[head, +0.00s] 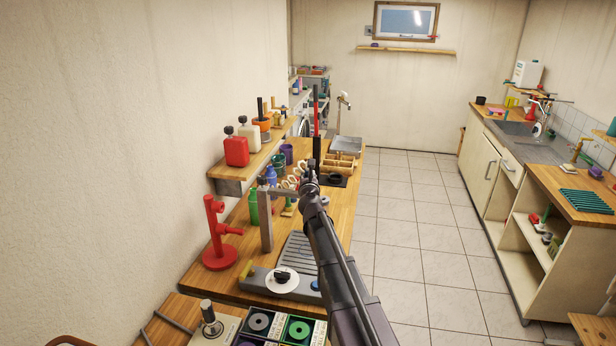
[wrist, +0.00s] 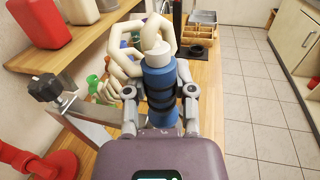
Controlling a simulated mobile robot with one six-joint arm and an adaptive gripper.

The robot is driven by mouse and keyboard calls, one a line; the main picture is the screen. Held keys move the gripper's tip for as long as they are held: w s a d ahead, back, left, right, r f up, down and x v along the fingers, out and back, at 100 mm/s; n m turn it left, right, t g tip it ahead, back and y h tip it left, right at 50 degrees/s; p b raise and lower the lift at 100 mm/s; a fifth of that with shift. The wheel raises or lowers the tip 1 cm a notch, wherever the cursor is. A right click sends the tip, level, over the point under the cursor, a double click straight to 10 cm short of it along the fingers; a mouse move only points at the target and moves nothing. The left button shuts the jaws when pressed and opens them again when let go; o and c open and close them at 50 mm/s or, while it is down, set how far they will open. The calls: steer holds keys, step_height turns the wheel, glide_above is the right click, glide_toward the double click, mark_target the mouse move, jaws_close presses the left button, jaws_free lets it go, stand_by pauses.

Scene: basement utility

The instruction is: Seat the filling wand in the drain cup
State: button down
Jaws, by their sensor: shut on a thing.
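My gripper (head: 309,182) is over the left workbench in the head view. In the wrist view its two fingers (wrist: 160,100) are shut on a blue cylinder with black bands and a pale top, which looks like the filling wand (wrist: 160,76). Cream curved segments (wrist: 124,66) loop beside and behind its top; I cannot tell whether they are joined to it. A black round holder on a dark square base, possibly the drain cup (wrist: 196,52), stands on the bench beyond the wand and apart from it. In the head view my gripper partly hides this area.
A red stand (head: 218,236), a grey post (head: 266,218) and a ridged grey tray (head: 298,262) stand on the near bench. A wooden organizer (head: 342,163) lies farther back. The shelf (head: 240,168) on the left holds bottles. Open tiled floor (head: 420,220) lies right.

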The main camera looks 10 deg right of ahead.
steer(key=shift+r+p, duration=3.65)
steer(key=shift+r, duration=0.35)
steer(key=shift+w+d+f, duration=0.1)
steer(key=shift+w+f, duration=0.05)
steer(key=shift+w, duration=0.05)
steer(key=w+d+f+b, duration=0.5)
steer(key=w+f+b, duration=0.2)
steer(key=w, duration=0.2)
steer(key=w+d+f+b, duration=0.5)
steer(key=w+f+b, duration=0.2)
steer(key=w, duration=0.3)
steer(key=shift+f+b, duration=0.4)
steer(key=shift+b, duration=0.15)
